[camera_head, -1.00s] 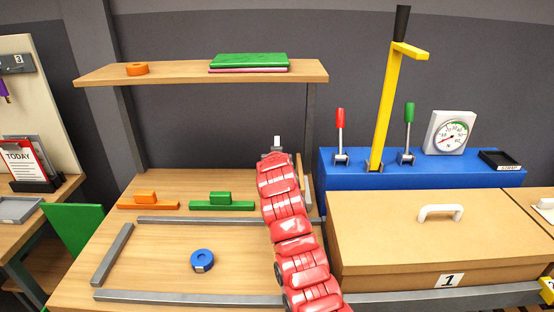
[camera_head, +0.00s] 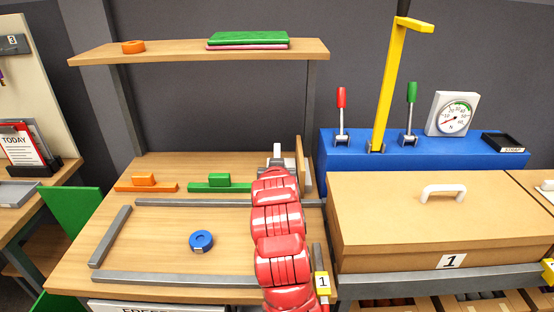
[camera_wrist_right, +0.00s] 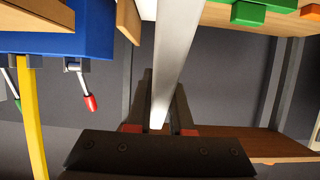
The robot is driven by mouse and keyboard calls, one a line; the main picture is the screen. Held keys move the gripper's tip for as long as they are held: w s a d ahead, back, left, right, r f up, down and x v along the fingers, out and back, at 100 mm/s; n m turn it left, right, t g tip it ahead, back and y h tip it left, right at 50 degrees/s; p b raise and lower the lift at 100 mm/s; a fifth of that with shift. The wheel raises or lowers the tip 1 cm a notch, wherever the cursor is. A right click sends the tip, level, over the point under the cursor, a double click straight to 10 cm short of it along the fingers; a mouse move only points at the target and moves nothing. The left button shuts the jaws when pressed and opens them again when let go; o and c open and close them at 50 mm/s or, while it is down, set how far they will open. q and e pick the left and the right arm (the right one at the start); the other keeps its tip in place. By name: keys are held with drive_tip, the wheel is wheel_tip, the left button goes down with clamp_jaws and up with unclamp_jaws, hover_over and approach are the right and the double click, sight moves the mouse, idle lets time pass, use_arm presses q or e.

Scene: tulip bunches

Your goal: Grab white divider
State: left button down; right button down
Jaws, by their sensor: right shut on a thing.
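The white divider (camera_wrist_right: 176,60) is a long pale bar in the right wrist view, running from the top edge down between the two fingers. My right gripper (camera_wrist_right: 160,110) is shut on it. In the head view my right gripper (camera_head: 277,162) is at the back right of the wooden table, at the end of my red arm. A small white piece of the divider (camera_head: 277,150) shows just above it. My arm hides most of the divider there. My left gripper is not in view.
A wooden upright board (camera_head: 299,160) stands just right of the gripper. A shelf (camera_head: 180,52) spans above the table. Orange (camera_head: 146,185) and green (camera_head: 220,185) blocks and a blue tape roll (camera_head: 201,241) lie left of my arm. A cardboard box (camera_head: 430,225) stands at right.

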drive_tip(key=shift+s, duration=0.95)
drive_tip(key=shift+r, duration=0.1)
drive_tip(key=g+p, duration=0.8)
drive_tip(key=p, duration=1)
drive_tip(key=shift+g, duration=0.3)
